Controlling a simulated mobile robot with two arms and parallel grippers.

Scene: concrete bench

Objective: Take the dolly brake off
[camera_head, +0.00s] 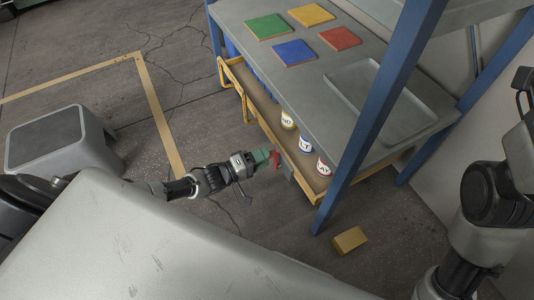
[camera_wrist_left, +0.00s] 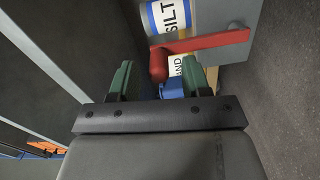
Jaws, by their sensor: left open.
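The dolly (camera_head: 240,98) is a low yellow-framed cart under the bench, with several labelled cans on its deck. A red brake lever (camera_head: 275,159) is at its near end, beside a grey plate. In the left wrist view the lever (camera_wrist_left: 205,42) is a red bar ending in a round red grip (camera_wrist_left: 158,66). My left gripper (camera_head: 266,157) has green fingers and is open. In the wrist view the grip shows between the two fingertips (camera_wrist_left: 158,75), with a gap on each side. Whether it touches either finger in depth is unclear. My right gripper cannot be made out.
The grey bench (camera_head: 300,85) carries coloured squares and a shallow tray (camera_head: 360,105). A blue post (camera_head: 375,125) stands right of the lever. A tan block (camera_head: 349,240) lies on the floor. A grey step stool (camera_head: 55,140) stands left. Cracked floor with yellow tape is otherwise open.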

